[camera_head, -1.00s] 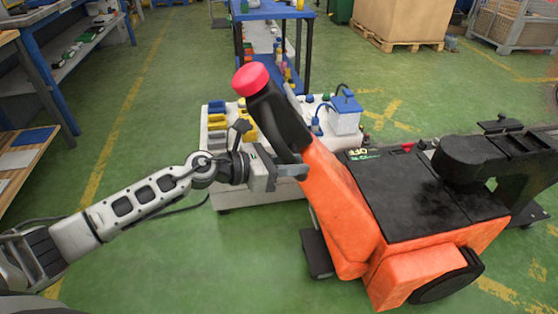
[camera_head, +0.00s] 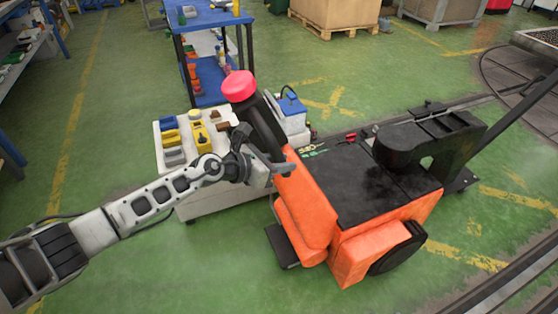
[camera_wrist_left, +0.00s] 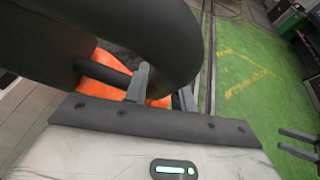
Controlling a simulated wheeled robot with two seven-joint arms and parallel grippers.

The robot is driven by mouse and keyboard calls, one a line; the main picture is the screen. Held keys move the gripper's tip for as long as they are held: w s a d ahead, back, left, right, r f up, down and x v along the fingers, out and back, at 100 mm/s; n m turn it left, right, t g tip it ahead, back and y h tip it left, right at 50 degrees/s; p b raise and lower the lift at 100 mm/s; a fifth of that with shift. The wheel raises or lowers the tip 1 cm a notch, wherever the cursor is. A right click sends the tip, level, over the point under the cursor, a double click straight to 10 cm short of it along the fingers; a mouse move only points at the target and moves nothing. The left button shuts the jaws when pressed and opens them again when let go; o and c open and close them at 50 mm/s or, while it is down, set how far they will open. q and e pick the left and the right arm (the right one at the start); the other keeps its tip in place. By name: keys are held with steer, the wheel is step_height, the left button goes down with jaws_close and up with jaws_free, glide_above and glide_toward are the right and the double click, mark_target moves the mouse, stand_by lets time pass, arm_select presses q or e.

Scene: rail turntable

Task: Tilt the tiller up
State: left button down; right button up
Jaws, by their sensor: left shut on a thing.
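The tiller (camera_head: 262,122) is a black handle with a red knob (camera_head: 238,86) on top. It leans up and to the left from the front of an orange electric tug (camera_head: 312,212) with a black top. My left gripper (camera_head: 283,168) is shut on the tiller's handle, low on its near side. In the left wrist view, the black loop of the tiller (camera_wrist_left: 180,45) fills the upper left, and the gripper fingers (camera_wrist_left: 162,92) are at its bar, with orange bodywork behind. The exact contact is partly hidden.
A white cart (camera_head: 195,203) with yellow and blue bins stands just behind the tiller. A blue shelf table (camera_head: 212,18) is farther back, and a wooden crate (camera_head: 335,12) on a pallet is beyond. Rails (camera_head: 500,295) run at the lower right. Green floor is open in front.

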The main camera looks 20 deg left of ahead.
arm_select(q)
steer(key=c, duration=1.2)
jaws_free()
steer(key=shift+o, duration=0.2)
steer(key=shift+s, duration=0.1)
steer(key=b+v, duration=0.1)
steer(key=v, duration=1.4)
steer(key=shift+s+a, duration=0.2)
steer(key=shift+a, duration=0.2)
steer(key=shift+r, duration=0.15)
